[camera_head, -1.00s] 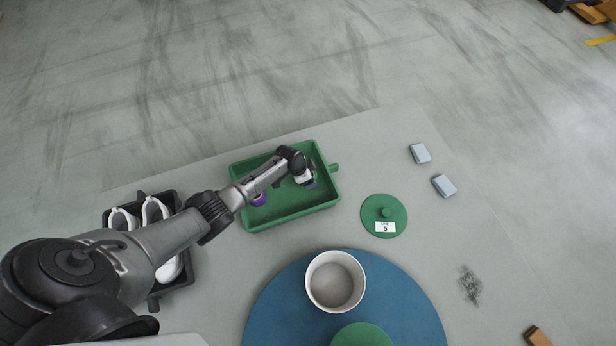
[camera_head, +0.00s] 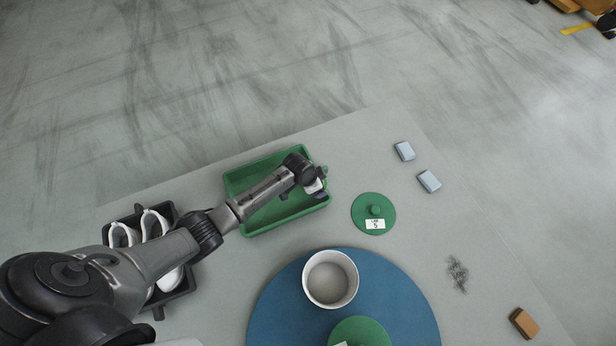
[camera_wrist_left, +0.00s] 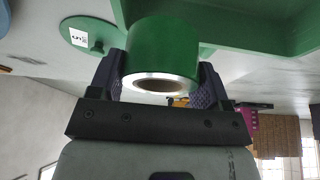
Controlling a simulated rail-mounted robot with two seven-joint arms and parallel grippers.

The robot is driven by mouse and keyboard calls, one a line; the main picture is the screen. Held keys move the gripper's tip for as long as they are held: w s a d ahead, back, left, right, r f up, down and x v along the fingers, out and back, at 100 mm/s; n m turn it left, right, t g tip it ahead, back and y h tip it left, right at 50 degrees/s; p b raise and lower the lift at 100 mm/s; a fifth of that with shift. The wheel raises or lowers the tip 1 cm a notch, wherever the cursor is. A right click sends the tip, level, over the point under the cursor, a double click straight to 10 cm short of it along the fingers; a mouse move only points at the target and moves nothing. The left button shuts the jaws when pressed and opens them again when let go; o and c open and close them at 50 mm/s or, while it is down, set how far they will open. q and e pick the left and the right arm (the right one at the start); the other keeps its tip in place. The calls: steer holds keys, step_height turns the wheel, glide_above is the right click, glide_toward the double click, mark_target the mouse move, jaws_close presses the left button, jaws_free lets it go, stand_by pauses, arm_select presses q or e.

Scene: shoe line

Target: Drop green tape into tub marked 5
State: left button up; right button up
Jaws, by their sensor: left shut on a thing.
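My left gripper (camera_head: 317,184) is over the right end of the green tray (camera_head: 284,224). In the left wrist view its fingers (camera_wrist_left: 160,82) are shut on the green tape (camera_wrist_left: 162,48), a roll with a pale hole facing the camera. The tape is hard to make out in the head view. A green lid (camera_head: 373,206) with a knob and a tag reading 5 lies on the table, right of the tray; it also shows in the left wrist view (camera_wrist_left: 72,24). An open, empty-looking white tub (camera_head: 330,279) stands below it. My right gripper is not in view.
The tub stands on a round blue disc (camera_head: 272,312), beside another green lid (camera_head: 362,331) cut off by the frame. A black tray with white shoes (camera_head: 156,224) is at left. Two pale blue blocks (camera_head: 404,151) (camera_head: 429,181) and a brown block (camera_head: 524,323) lie at right.

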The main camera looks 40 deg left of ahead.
arm_select(q)
steer(key=shift+s+d+r, duration=0.1)
steer(key=shift+d+r, duration=0.3)
steer(key=shift+d, duration=0.3)
steer(key=shift+s+d+r, duration=0.1)
steer(key=shift+d+r, duration=0.25)
steer(key=shift+d, duration=0.3)
